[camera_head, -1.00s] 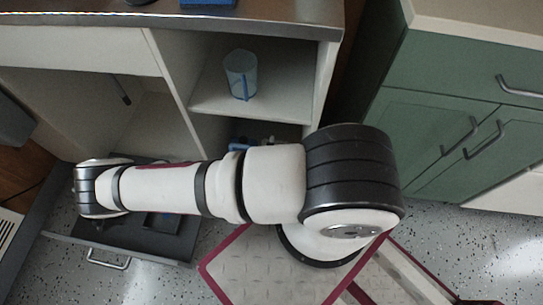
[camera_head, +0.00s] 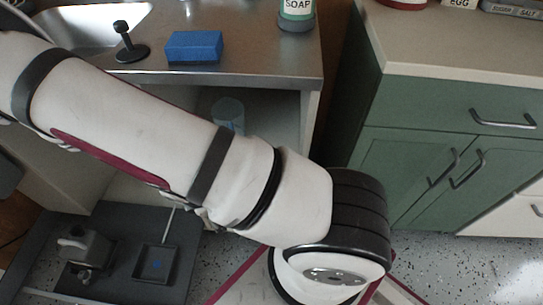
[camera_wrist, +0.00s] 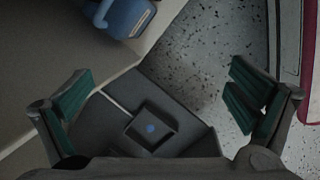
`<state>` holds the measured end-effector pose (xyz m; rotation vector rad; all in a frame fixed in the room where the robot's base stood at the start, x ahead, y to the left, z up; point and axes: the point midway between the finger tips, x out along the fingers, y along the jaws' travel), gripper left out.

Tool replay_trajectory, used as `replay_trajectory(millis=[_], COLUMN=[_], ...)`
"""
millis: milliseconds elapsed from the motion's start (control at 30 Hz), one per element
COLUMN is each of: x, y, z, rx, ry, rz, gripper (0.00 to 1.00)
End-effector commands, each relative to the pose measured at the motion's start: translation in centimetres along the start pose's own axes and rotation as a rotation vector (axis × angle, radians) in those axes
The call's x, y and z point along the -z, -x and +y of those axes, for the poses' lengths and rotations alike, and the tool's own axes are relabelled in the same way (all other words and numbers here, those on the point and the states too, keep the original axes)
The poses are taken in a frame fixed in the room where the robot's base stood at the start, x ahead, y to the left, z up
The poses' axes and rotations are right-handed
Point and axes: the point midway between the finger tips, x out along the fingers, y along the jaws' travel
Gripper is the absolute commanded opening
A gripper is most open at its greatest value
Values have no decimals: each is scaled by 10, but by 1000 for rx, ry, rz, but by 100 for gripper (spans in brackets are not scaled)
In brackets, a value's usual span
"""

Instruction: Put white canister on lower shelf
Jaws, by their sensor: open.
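I cannot make out a white canister with certainty in either current view. My gripper (camera_wrist: 160,115) shows in the wrist view with its green-padded fingers spread wide and nothing between them. It is above a dark grey surface with a small square black tray (camera_wrist: 150,126). The cabinet's open shelf (camera_head: 285,105) holds a pale translucent cup (camera_head: 228,112), partly hidden by the countertop edge and my arm. My arm hides the lower shelf in the head view. A blue container with a handle (camera_wrist: 126,17) shows at the top of the wrist view, cut off by the frame.
A light grey object (camera_head: 84,246) stands beside the square tray on the dark surface. The steel counter holds a blue sponge (camera_head: 194,47), a soap bottle (camera_head: 296,14) and a black stand (camera_head: 128,45). Green cabinets (camera_head: 420,165) stand right. Speckled floor (camera_wrist: 225,60) is clear.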

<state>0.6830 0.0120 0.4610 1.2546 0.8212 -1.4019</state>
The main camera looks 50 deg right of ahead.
Motion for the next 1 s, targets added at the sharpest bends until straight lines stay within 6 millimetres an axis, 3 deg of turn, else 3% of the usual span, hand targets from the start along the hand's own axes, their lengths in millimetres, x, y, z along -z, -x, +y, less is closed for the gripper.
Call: replay_trajectory(millis=[33, 200, 567, 767, 1000], x=[3, 2, -16, -39, -76], y=[20, 73, 168, 234, 307], z=[8, 18, 25, 16, -13], rx=[7, 55, 129, 175, 220], ry=[-64, -242, -513, -684, -882], rz=[19, 51, 102, 132, 153], gripper=[100, 100, 100, 100, 100])
